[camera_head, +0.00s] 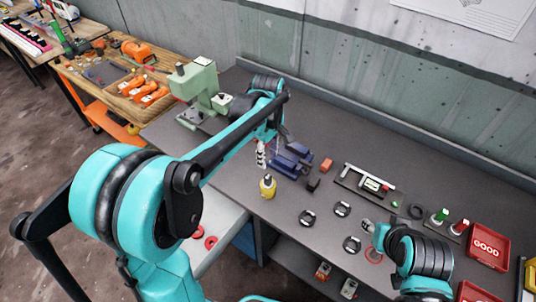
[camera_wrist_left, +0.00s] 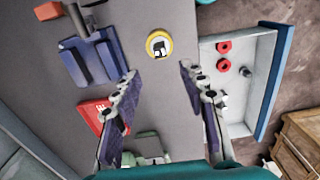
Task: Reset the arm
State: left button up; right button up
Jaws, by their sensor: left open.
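My left gripper (camera_head: 262,153) hangs over the table beside the blue vise (camera_head: 292,160). In the left wrist view its two fingers (camera_wrist_left: 158,73) are spread apart with nothing between them. A yellow bottle (camera_head: 267,187) stands on the table near it; in the wrist view it appears as a yellow circle (camera_wrist_left: 159,43) beyond the fingertips. Black rings (camera_head: 307,218) lie on the table to the right.
A green press (camera_head: 200,92) stands at the table's left end. An open drawer (camera_head: 222,215) holds red rings (camera_head: 211,242). A measuring tool (camera_head: 366,181) lies on the table. A wooden bench (camera_head: 130,75) stands at left.

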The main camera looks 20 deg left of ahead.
dwell(0.5)
pick_arm(q)
jog(key=s+a+f+m+t+b, duration=0.1)
jog(key=s+f+m+t+b, duration=0.1)
jog(key=s+m, duration=0.5)
jog(key=s+a+f+m+t+b, duration=0.2)
jog(key=s+m+t+b, duration=0.2)
jog(key=s+m, duration=0.3)
jog(key=s+t, duration=0.1)
jog(key=s, duration=0.2)
